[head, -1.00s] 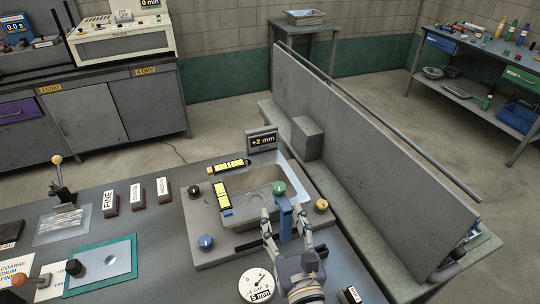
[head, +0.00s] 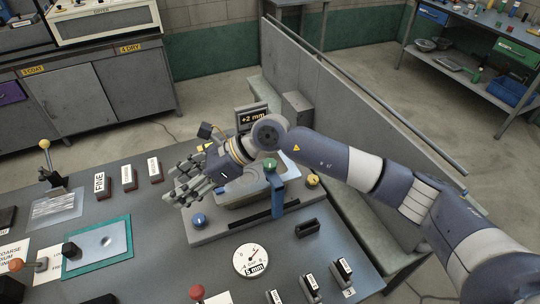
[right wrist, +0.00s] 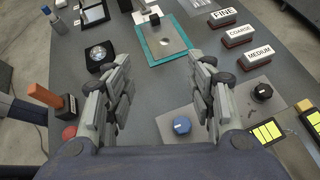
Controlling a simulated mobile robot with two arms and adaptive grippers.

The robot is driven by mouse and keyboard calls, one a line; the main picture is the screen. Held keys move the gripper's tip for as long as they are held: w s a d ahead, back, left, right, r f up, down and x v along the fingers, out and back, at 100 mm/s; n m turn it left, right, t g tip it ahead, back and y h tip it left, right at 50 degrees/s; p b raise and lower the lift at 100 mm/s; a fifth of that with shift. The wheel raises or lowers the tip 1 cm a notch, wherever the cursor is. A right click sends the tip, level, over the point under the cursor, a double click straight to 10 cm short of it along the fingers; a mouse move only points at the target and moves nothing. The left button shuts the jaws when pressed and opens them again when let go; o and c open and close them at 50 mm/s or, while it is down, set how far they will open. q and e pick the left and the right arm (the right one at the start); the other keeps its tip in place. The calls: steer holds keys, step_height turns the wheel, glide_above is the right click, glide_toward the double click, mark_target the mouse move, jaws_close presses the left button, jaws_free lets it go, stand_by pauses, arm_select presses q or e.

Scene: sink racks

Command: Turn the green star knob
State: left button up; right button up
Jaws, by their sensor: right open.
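The green star knob (head: 270,165) sits on top of an upright blue post (head: 277,195) at the right side of the grey sink unit (head: 245,232). My right gripper (head: 178,182) is open and empty. Its arm passes behind the green knob, and the fingers point left, away from it, over the left side of the unit. In the right wrist view, my open fingers (right wrist: 160,62) have a blue knob (right wrist: 182,125) below the gap between them. The green knob is not in that view. My left gripper is not in view.
An orange-yellow knob (head: 313,180) stands right of the green one. The blue knob (head: 198,220) is at the unit's front left. A "+2 mm" display (head: 250,117) stands behind. A dial gauge (head: 250,260) lies in front. FINE, COARSE and MEDIUM blocks (head: 128,177) stand left.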

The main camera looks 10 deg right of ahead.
steer(key=w+d+r+m+h, duration=0.2)
steer(key=w+d+h, duration=0.3)
steer(key=d, duration=0.5)
steer(key=m+h, duration=0.4)
steer(key=h, duration=0.3)
glide_toward(270, 162)
steer(key=shift+g, duration=0.4)
steer(key=f+p, duration=0.1)
steer(key=f, duration=0.1)
steer(key=f+p, duration=0.3)
steer(key=f, duration=0.2)
steer(key=shift+w+d, duration=0.15)
steer(key=shift+w, duration=0.15)
steer(key=shift+f+p, duration=0.35)
steer(key=shift+f, duration=0.3)
